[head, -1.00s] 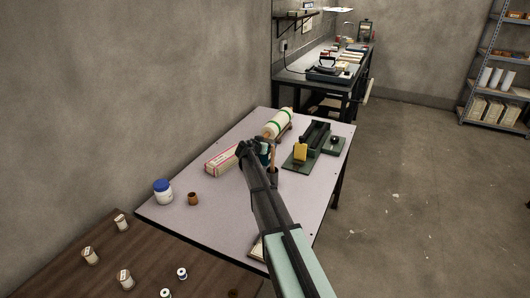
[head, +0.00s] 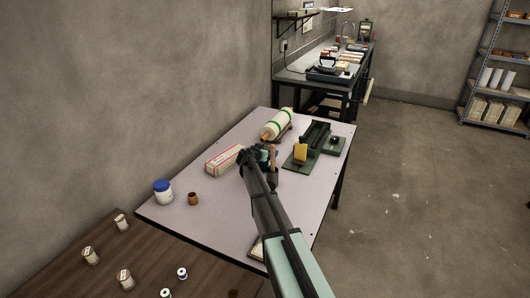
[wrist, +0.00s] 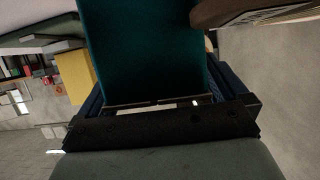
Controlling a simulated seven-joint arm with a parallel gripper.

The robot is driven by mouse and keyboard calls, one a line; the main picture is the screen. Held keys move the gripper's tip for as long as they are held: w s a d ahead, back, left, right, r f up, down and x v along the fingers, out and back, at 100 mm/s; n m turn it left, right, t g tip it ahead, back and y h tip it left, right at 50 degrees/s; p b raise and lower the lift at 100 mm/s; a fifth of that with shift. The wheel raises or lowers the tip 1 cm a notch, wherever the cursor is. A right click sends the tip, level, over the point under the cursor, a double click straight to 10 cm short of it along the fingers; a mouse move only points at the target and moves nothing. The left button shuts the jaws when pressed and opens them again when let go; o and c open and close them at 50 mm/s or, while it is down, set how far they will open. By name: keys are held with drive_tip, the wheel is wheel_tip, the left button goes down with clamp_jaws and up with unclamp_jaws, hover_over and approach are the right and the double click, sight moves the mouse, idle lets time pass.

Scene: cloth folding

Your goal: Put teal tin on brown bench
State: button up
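A teal tin (wrist: 145,45) fills the upper middle of the wrist view, between the two fingers of my gripper (wrist: 160,100), which look closed on its sides. In the head view my gripper (head: 262,156) is over the middle of the pale table, and only a small teal part of the tin (head: 264,156) shows past it. Whether the tin touches the tabletop is hidden. The brown bench (head: 150,260) is at the lower left, lower in the picture than the pale table.
The pale table (head: 220,212) holds a red-and-white box (head: 222,160), a banded roll (head: 278,124), a green device (head: 315,135) with a yellow block (head: 300,152), a blue-lidded jar (head: 163,191) and a brown pot (head: 193,198). Several spools (head: 125,279) stand on the bench, with bare wood between.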

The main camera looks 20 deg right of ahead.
drive_tip(key=shift+s+r, duration=0.1)
drive_tip(key=shift+r, duration=0.1)
drive_tip(key=v, duration=1.1)
drive_tip(key=shift+s+a, duration=0.2)
drive_tip(key=shift+a, duration=0.1)
drive_tip(key=shift+r, duration=0.15)
drive_tip(key=shift+t+h, duration=0.4)
drive_tip(key=x, duration=0.6)
drive_tip(key=shift+w+d+f, duration=0.1)
drive_tip(key=shift+w+f, duration=0.15)
drive_tip(key=shift+f, duration=0.15)
drive_tip(key=shift+f+x, duration=0.25)
drive_tip(key=shift+x, duration=1.15)
drive_tip(key=shift+f+x, duration=0.3)
drive_tip(key=shift+x, duration=1.05)
drive_tip(key=shift+s+r, duration=0.1)
drive_tip(key=shift+s, duration=0.1)
drive_tip(key=c, duration=1.3)
